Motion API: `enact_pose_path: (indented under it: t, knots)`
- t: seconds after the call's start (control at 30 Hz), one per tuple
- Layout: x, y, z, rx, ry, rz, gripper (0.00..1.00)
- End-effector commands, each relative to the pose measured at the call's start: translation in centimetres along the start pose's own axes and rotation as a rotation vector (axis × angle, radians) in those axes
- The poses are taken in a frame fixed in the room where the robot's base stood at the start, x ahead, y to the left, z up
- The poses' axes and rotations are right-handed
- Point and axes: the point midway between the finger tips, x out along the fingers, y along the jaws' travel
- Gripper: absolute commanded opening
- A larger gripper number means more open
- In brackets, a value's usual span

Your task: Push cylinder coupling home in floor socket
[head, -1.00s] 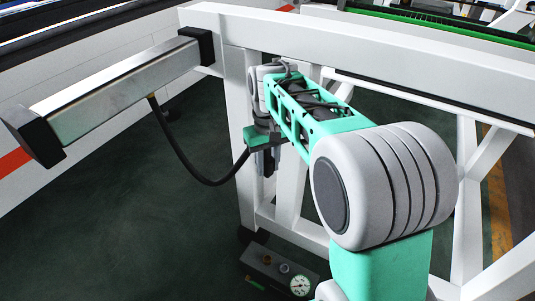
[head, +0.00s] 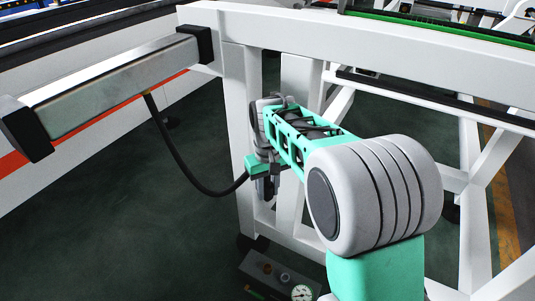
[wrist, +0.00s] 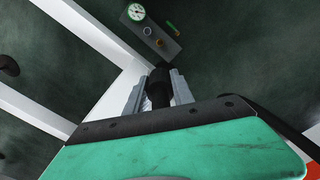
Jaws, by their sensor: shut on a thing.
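My gripper (head: 266,190) hangs beside the white frame's leg, fingers pointing down. In the wrist view its grey fingers (wrist: 158,92) are shut on a black cylinder coupling (wrist: 160,88). In the head view my gripper mostly hides the coupling. A black hose (head: 190,174) runs in a sag from the cylinder (head: 115,85) to the gripper. The floor socket block (head: 257,262) is a dark grey box below, with a brass port, a grey port and a round gauge (head: 302,292). The block also shows beyond the fingertips in the wrist view (wrist: 152,22). The coupling appears apart from it.
The white frame (head: 235,130) stands close beside my gripper, with a leg and diagonal braces. Dark green floor (head: 150,240) is open to the left of the block.

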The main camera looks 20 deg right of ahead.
Motion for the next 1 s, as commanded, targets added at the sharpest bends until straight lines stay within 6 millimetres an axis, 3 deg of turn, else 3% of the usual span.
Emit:
enact_pose_path:
  t: [1.0]
  knots:
    - [9.7, 0.0, 0.0, 0.000, -0.001, 0.000, 0.00]
